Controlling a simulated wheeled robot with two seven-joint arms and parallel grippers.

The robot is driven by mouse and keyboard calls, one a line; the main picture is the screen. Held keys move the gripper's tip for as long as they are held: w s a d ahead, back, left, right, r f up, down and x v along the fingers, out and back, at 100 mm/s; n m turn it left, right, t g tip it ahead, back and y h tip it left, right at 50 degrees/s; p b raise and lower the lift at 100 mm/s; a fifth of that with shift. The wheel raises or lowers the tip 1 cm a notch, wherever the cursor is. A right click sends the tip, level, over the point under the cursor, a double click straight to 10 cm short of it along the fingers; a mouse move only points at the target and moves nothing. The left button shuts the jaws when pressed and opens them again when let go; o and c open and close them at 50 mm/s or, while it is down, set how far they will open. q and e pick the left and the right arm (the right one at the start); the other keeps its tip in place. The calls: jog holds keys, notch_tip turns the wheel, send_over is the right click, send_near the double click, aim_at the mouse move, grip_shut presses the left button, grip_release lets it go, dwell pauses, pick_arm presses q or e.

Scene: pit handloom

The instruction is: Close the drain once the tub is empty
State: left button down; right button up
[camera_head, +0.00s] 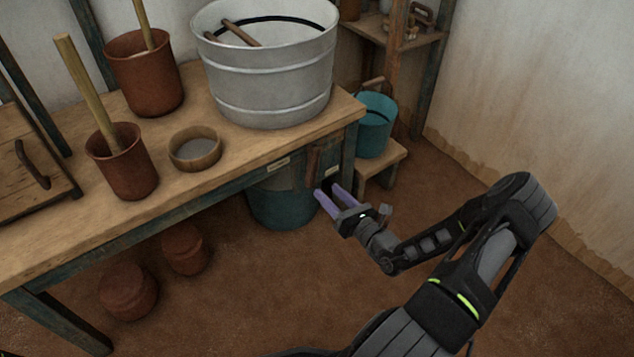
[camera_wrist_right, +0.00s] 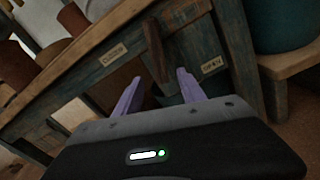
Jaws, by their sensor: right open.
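A grey metal tub (camera_head: 265,85) stands on the wooden table, with a brown stick leaning inside. Its inside looks pale with a dark line around it; I cannot tell whether liquid is in it. A brown wooden lever (camera_head: 313,160) hangs at the table's front edge, between two small labels; it also shows in the right wrist view (camera_wrist_right: 155,50). The left label (camera_wrist_right: 112,55) seems to read "CLOSED", the right one (camera_wrist_right: 211,66) "OPEN". My right gripper (camera_head: 331,192) is open and empty, its purple fingers pointing toward the lever, just below and in front of it. My left gripper is out of view.
A teal bucket (camera_head: 283,207) sits under the table below the lever. Another teal bucket (camera_head: 375,125) stands on a low stool to the right. Clay pots (camera_head: 128,172) and a small bowl (camera_head: 195,150) are on the table. The floor at right is clear.

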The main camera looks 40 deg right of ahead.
aim_at(314, 179)
jog(key=w+b, duration=0.2)
jog(key=w, duration=0.3)
jog(key=shift+w+f, duration=0.1)
jog(key=shift+f, duration=0.05)
jog(key=shift+w, duration=0.6)
grip_shut()
dwell(0.8)
